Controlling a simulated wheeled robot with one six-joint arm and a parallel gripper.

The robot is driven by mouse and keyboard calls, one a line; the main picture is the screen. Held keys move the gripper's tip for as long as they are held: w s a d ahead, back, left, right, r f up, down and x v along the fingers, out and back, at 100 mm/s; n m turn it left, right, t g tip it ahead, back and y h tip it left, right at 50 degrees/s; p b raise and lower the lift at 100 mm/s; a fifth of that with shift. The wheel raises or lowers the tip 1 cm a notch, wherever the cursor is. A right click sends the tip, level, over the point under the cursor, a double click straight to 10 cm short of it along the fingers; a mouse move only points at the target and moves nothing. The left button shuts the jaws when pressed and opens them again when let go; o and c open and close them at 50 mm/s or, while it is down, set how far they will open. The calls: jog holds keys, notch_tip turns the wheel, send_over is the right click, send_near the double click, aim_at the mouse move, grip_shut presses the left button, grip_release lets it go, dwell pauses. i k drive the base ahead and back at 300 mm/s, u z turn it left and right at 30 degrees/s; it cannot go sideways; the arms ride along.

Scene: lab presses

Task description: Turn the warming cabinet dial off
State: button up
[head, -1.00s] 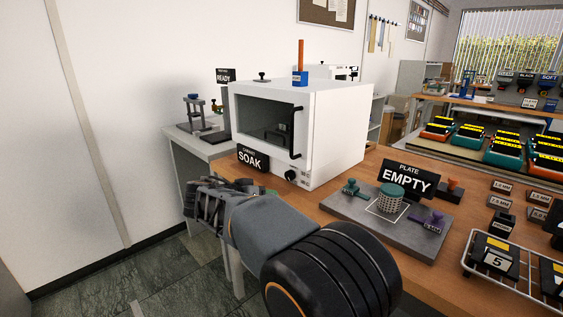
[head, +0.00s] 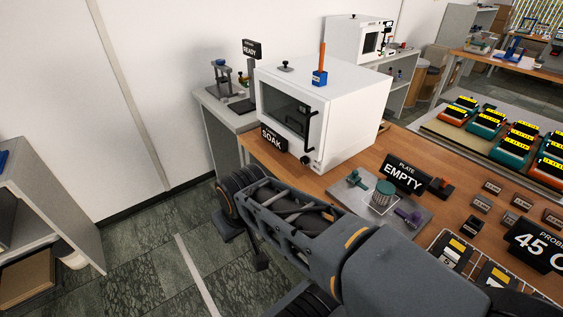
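The white warming cabinet (head: 345,120) stands on the wooden bench with its glass door shut and a black handle (head: 310,130) upright on the door. Its small black dial (head: 306,161) sits low on the front, below the handle. The dial's setting is too small to read. A black SOAK sign (head: 271,138) stands before the cabinet's left front. My arm reaches across the lower middle of the head view, in front of the bench. Dark parts at its far end, likely my gripper (head: 244,240), hang left of and below the dial, clear of it. The fingers cannot be made out.
A grey plate (head: 352,200) with small tools and an EMPTY sign (head: 402,173) lies right of the cabinet. A wire rack (head: 437,243) is nearer. A blue block with an orange rod (head: 320,77) stands on the cabinet. Floor at the left is open, beside a grey shelf (head: 50,190).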

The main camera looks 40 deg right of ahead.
aim_at(304, 160)
jog(key=u, duration=0.4)
jog(key=i, duration=2.25)
jog(key=z, duration=3.65)
